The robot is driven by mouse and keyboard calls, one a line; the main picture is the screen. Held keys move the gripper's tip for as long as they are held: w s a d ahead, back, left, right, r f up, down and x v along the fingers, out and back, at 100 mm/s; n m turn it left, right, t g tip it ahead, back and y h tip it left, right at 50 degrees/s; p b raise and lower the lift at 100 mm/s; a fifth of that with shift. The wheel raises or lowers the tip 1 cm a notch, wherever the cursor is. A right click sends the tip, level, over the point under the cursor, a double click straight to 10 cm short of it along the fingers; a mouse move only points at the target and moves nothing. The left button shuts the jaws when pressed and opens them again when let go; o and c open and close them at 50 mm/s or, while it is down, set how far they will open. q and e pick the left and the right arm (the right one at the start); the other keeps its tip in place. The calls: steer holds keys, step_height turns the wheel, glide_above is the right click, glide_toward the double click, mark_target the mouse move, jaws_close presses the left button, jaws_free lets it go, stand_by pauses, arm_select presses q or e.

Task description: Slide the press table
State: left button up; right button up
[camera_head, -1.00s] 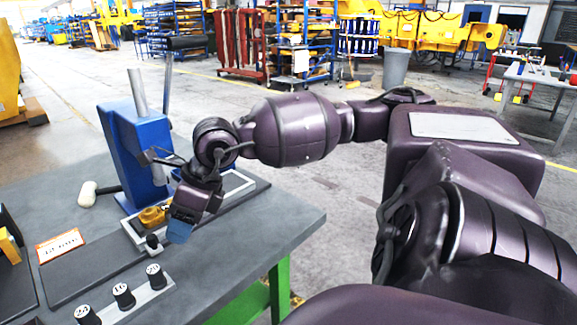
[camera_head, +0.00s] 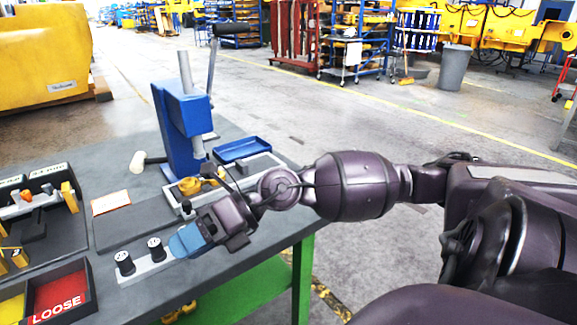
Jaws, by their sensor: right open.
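The blue press (camera_head: 180,125) stands upright on the grey bench, with a steel ram and a black-handled lever. At its foot a pale-framed slide (camera_head: 258,166), seemingly the press table, runs along the bench. A yellow casting (camera_head: 189,186) sits on it under the press. A small dark knob (camera_head: 187,207) shows at its near end. My right gripper (camera_head: 184,241), with blue fingertips, is open and empty. It is nearer the front than the knob, over the right end of a strip of black pegs (camera_head: 155,250), hiding part of it. My left gripper is out of view.
A blue tray (camera_head: 242,149) lies behind the slide. A white-headed mallet (camera_head: 138,161) and an orange-edged card (camera_head: 110,203) lie left of the press. A red bin marked LOOSE (camera_head: 60,290) is front left. The bench's right edge (camera_head: 290,235) runs below my right forearm.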

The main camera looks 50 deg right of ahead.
steer(key=d+f+m+t+h, duration=0.35)
steer(key=m+t+h, duration=0.25)
steer(key=m, duration=0.8)
steer(key=d+f+m+t+h, duration=0.2)
steer(key=d+m+t+h, duration=0.4)
steer(key=m, duration=0.7)
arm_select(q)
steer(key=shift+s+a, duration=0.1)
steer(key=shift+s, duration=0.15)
arm_select(e)
steer(key=s+d+f+m+g+h, duration=0.2)
steer(key=s+f+m+g+h, duration=0.2)
steer(key=s+f+m+g, duration=0.3)
step_height(320, 180, down, 5)
steer(key=shift+s+d+f+m+h, duration=0.25)
steer(key=shift+s+m, duration=0.35)
steer(key=shift+s, duration=0.35)
steer(key=shift+a+r, duration=0.1)
steer(key=shift+a, duration=0.05)
